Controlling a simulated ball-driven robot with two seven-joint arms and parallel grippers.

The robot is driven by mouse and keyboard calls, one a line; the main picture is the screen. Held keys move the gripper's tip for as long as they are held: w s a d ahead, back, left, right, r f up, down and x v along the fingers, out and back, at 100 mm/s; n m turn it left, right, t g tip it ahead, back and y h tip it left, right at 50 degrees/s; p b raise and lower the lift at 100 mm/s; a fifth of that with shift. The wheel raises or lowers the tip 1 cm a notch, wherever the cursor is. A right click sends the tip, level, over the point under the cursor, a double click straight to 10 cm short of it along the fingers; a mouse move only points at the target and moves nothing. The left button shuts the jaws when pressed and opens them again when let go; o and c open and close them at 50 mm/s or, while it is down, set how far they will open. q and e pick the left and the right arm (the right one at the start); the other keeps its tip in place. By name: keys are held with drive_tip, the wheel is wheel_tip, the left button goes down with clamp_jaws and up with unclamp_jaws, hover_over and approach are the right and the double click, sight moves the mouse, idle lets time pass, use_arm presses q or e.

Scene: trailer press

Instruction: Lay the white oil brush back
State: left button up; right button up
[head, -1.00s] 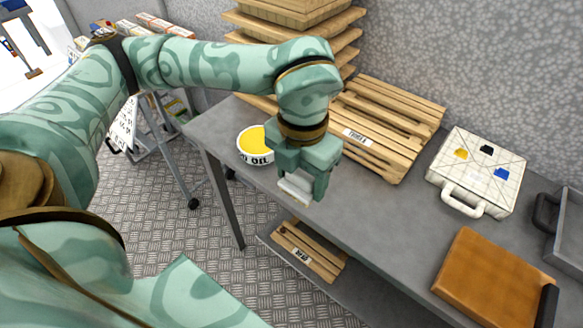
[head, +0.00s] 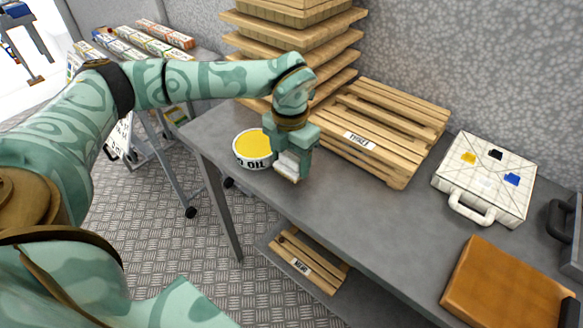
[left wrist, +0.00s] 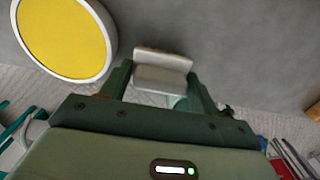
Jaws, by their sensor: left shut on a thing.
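The white oil brush (head: 288,163) is in my left gripper (head: 292,168), whose two fingers are shut on it. In the left wrist view the brush (left wrist: 162,70) shows as a pale block between the fingertips of the left gripper (left wrist: 162,82). The gripper hangs by the front edge of the grey table, just right of the oil tin (head: 254,150), a white round tin with yellow inside. In the left wrist view the tin (left wrist: 62,38) lies left of the brush, apart from it. Whether the brush touches the table I cannot tell. My right gripper is not in view.
A slatted wooden rack (head: 380,130) and stacked wooden boards (head: 290,45) stand behind the gripper. A white case (head: 487,178) and an orange-brown board (head: 505,285) lie further right. The grey table (head: 370,215) is clear between them. A slatted piece (head: 305,262) lies on the lower shelf.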

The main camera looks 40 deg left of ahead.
sight(291, 168)
use_arm(q)
drive_tip(key=shift+f, duration=1.25)
drive_tip(key=shift+s, duration=0.1)
drive_tip(key=shift+f, duration=0.15)
drive_tip(key=o, duration=0.9)
drive_tip(key=shift+f, duration=0.1)
drive_tip(key=shift+b, duration=0.7)
drive_tip(key=r+p, duration=0.1)
drive_tip(key=r, duration=0.4)
drive_tip(key=r+p, duration=0.2)
drive_tip(key=r, duration=0.4)
drive_tip(key=r+p, duration=0.2)
drive_tip(key=r, duration=0.3)
drive_tip(key=shift+w+d+r, duration=0.25)
drive_tip(key=shift+w, duration=0.1)
